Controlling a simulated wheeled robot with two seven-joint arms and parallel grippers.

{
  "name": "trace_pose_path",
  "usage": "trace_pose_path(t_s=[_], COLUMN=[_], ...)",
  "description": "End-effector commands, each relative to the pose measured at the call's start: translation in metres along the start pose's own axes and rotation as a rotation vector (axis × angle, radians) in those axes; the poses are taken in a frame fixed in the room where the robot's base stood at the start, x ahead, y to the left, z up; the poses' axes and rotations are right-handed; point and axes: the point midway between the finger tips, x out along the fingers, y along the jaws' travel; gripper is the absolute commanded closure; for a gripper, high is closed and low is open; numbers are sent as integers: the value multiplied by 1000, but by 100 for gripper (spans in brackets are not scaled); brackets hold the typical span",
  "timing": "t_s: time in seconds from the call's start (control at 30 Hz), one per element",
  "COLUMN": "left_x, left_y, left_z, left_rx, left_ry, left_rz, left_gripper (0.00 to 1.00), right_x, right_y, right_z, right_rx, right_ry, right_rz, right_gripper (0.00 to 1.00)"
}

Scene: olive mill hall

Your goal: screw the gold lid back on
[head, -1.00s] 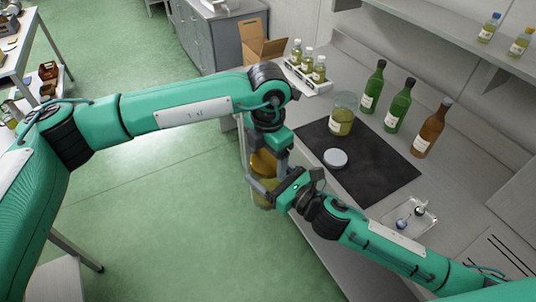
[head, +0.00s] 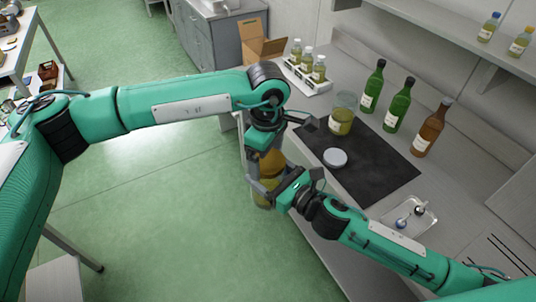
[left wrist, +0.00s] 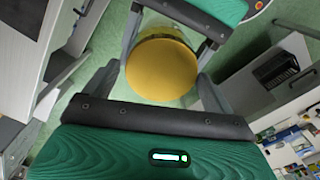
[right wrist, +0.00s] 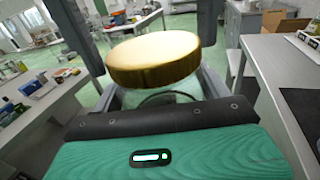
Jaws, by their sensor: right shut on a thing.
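The gold lid (right wrist: 155,60) shows from the side in the right wrist view and from above in the left wrist view (left wrist: 161,68). It sits at the top of a glass jar of yellow-green contents (head: 264,193); I cannot tell how firmly it is seated. My right gripper (head: 264,188) is shut on the jar and holds it upright off the front of the bench. My left gripper (head: 277,150) points down from above. Its fingers stand on either side of the lid, apart, with a gap visible at one side. My left arm partly hides the lid in the head view.
On the bench, a dark mat (head: 380,175) bears a pale round lid (head: 335,158) and another jar (head: 342,116). Green bottles (head: 373,86) and a brown bottle (head: 432,128) stand behind. A small tray (head: 412,217) lies at right.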

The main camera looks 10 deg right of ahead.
Motion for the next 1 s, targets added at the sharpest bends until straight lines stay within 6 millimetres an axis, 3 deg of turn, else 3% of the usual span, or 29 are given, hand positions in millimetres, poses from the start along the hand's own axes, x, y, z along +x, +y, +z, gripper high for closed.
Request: trace_pose_path(t_s=[0.37, 0.7, 1.0], left_x=[-3, -42, -45], left_y=[0, 0, 0], left_z=[2, 2, 2], left_rx=[1, 1, 1], left_ry=[-3, -2, -3], left_rz=[0, 2, -1], left_gripper=[3, 3, 5], right_x=[0, 1, 1], right_y=[0, 0, 0], right_z=[2, 2, 2], right_rx=[-1, -1, -1], right_ry=[-4, -4, -4], right_rz=[1, 1, 1], right_gripper=[87, 87, 87])
